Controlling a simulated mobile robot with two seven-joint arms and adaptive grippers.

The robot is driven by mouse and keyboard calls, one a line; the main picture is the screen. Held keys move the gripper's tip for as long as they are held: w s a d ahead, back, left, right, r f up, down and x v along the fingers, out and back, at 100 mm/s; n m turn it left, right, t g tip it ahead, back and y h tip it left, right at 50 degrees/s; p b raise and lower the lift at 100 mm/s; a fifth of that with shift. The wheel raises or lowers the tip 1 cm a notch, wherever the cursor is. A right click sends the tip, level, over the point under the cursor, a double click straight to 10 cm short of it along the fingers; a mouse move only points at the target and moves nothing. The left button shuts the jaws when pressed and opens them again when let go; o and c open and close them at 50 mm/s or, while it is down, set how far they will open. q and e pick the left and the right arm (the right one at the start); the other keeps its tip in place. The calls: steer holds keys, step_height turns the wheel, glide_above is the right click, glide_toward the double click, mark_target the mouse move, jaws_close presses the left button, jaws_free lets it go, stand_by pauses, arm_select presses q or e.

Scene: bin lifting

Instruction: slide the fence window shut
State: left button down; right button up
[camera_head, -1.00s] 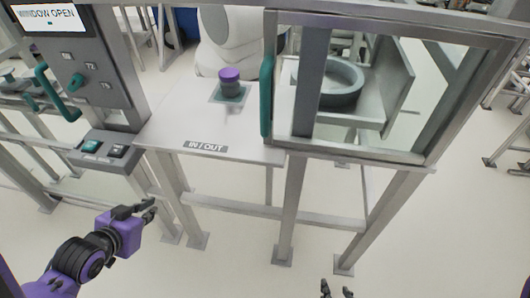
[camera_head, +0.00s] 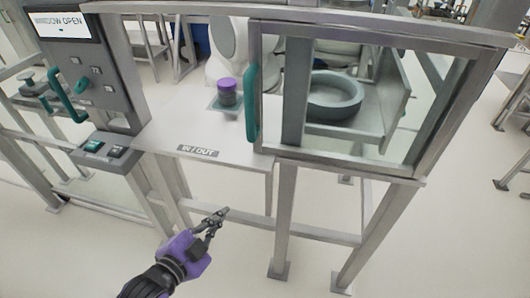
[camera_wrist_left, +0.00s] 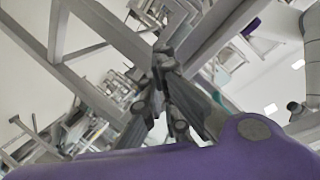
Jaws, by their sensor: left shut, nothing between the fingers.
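The fence window (camera_head: 350,165) is a grey-framed clear panel at the right of the opening in the head view. A teal vertical handle (camera_head: 252,104) is on its left edge. The opening to its left stands clear above the IN/OUT shelf (camera_head: 185,135). My left gripper (camera_head: 222,214) is shut and empty, below the shelf's front edge and apart from the handle, lower left of it. Its closed fingers also show in the left wrist view (camera_wrist_left: 162,50). My right gripper is not in view.
A purple-capped jar (camera_head: 227,92) stands on the shelf in the opening. A round grey dish (camera_head: 335,92) is behind the window. A control panel (camera_head: 90,70) reading WINDOW OPEN, with a teal handle (camera_head: 62,100), is at the left. Fence legs (camera_head: 285,220) stand below the shelf.

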arm_select(q)
steer(key=d+r+m+h, duration=0.3)
steer(key=d+r+m, duration=0.1)
steer(key=r+m, duration=0.35)
steer(key=d+r+m+h, duration=0.4)
steer(key=r+m, duration=0.2)
steer(key=r, duration=0.3)
steer(key=w+d+p, duration=0.1)
steer(key=w+d, duration=0.2)
steer(key=w, duration=0.6)
steer(key=shift+w+d+f+g+p, duration=0.15)
steer(key=shift+w+f+g+p, duration=0.05)
steer(key=shift+f+g+p, duration=0.15)
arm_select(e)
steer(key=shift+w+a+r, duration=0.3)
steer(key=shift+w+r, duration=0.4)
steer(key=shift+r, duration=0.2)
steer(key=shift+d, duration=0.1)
